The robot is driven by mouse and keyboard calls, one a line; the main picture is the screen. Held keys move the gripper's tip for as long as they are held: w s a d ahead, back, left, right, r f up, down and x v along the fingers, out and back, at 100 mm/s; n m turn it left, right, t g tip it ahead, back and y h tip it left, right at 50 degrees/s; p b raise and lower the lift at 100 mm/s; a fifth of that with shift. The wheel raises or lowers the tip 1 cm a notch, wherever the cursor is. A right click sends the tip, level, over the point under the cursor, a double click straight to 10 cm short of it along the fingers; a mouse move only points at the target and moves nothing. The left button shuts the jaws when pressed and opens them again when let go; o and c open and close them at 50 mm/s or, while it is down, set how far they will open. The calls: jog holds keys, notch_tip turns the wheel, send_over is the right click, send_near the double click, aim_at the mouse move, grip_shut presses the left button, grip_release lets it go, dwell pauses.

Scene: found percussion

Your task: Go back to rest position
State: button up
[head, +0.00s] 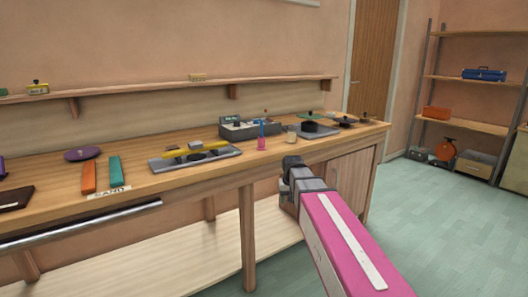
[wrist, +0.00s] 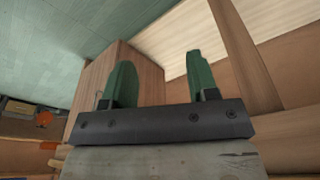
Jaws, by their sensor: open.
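My gripper (head: 291,162) is at the end of my pink arm, in front of the workbench (head: 215,183) and a little below its front edge in the head view. In the wrist view, the two green fingers of my gripper (wrist: 161,78) stand well apart with nothing between them. Behind the fingers the wrist view shows a wooden cabinet (wrist: 146,85), a pale shelf board and the floor. My gripper holds nothing and appears apart from the bench.
On the bench are an orange block (head: 88,177), a teal block (head: 116,170), a grey tray (head: 160,165), a pink cup (head: 262,144) and a grey box (head: 236,132). A wall shelf (head: 150,90) runs above. Open floor (head: 450,235) lies to the right, before a metal rack.

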jog(key=s+d+f+g, duration=0.1)
jog(key=s+d+f, duration=0.3)
jog(key=s+f, duration=0.4)
jog(key=s+d+f+m+g, duration=0.1)
jog(key=s+d+f, duration=0.3)
jog(key=s+f, duration=0.5)
jog(key=shift+s, duration=0.45)
